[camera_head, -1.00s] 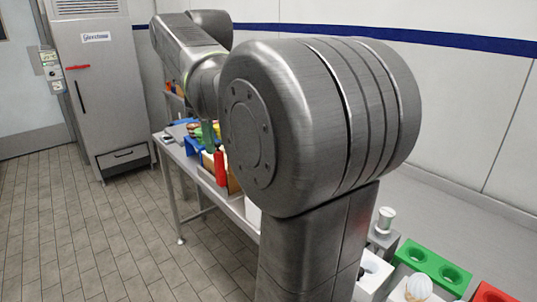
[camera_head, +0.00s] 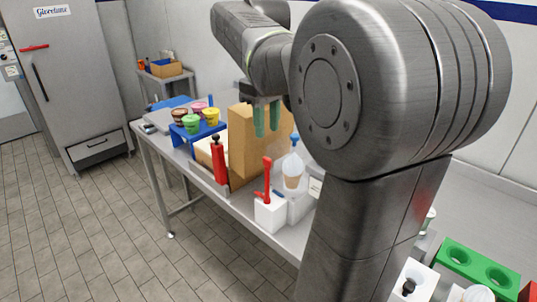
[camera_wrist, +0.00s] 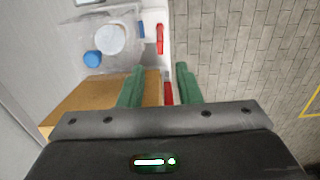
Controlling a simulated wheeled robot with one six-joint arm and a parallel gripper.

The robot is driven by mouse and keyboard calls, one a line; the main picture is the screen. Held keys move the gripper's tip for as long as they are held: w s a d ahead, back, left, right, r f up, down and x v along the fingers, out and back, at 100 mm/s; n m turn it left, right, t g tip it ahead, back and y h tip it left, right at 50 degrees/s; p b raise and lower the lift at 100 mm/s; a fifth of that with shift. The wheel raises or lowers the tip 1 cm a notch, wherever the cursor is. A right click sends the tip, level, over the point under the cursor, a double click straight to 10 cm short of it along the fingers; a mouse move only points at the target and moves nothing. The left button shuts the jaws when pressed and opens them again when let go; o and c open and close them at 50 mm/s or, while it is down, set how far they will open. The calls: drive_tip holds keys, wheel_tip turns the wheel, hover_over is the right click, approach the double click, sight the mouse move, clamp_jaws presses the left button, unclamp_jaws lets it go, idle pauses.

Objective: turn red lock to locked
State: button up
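A red lever (camera_head: 267,180) stands upright on a white box (camera_head: 270,214) at the table's front edge. In the wrist view a red lever (camera_wrist: 159,38) lies at upper middle on a white surface. A second red handle (camera_head: 34,48) is on the grey cabinet door at far left. Which of them is the lock, I cannot tell. My gripper (camera_head: 267,118) has green fingers pointing down over the table, near a cardboard box and behind the lever. In the wrist view my gripper (camera_wrist: 159,84) is open, with a gap between its fingers and nothing held.
A cardboard box (camera_head: 255,140) stands below my gripper. A red bottle (camera_head: 220,162) is left of it. A blue rack (camera_head: 187,134) holds several colored cups. A clear dispenser (camera_head: 293,165) stands right of the lever. The tiled floor (camera_head: 110,220) in front is clear.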

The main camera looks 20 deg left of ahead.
sight(267, 158)
wheel_tip(267, 158, down, 8)
drive_tip(key=shift+f+b, duration=0.15)
drive_tip(key=shift+b, duration=0.2)
clamp_jaws()
